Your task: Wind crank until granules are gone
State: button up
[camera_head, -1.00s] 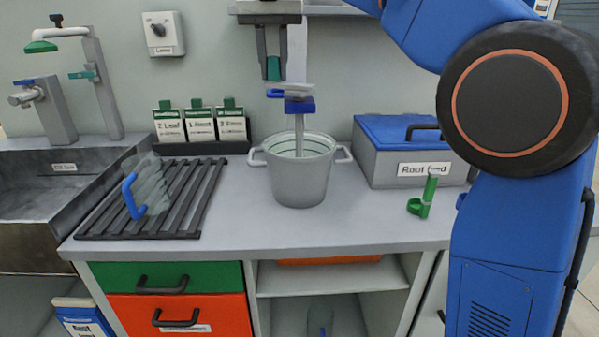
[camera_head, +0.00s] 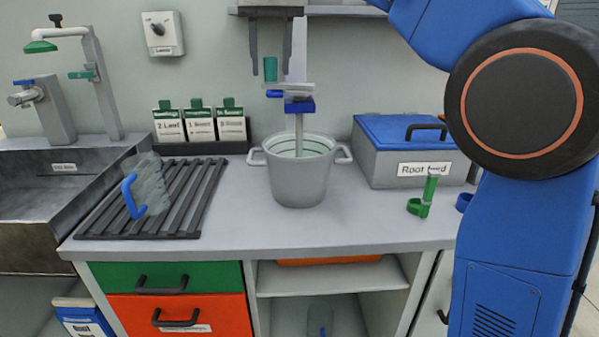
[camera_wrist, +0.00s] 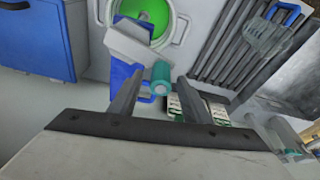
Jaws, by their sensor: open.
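A teal crank knob (camera_head: 270,68) stands upright on the crank of a mixer with a blue head (camera_head: 299,106), whose grey shaft reaches down into a grey two-handled pot (camera_head: 300,180). My gripper (camera_head: 271,77) is open, with one finger on each side of the knob and gaps showing. In the wrist view the knob (camera_wrist: 160,76) is between the open fingers (camera_wrist: 158,100), apart from both. The pot's inside shows bright green there (camera_wrist: 155,14), partly covered by the mixer; I cannot make out granules. In the head view the pot's bottom is hidden.
A slatted black rack (camera_head: 185,205) holding a clear blue-handled jug (camera_head: 148,188) lies left of the pot. A blue-lidded box (camera_head: 400,135) and a green holder (camera_head: 424,198) stand to the right. Label cards (camera_head: 200,125) stand behind. The front counter is clear.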

jog(key=shift+r, duration=2.8)
jog(key=shift+s, duration=0.15)
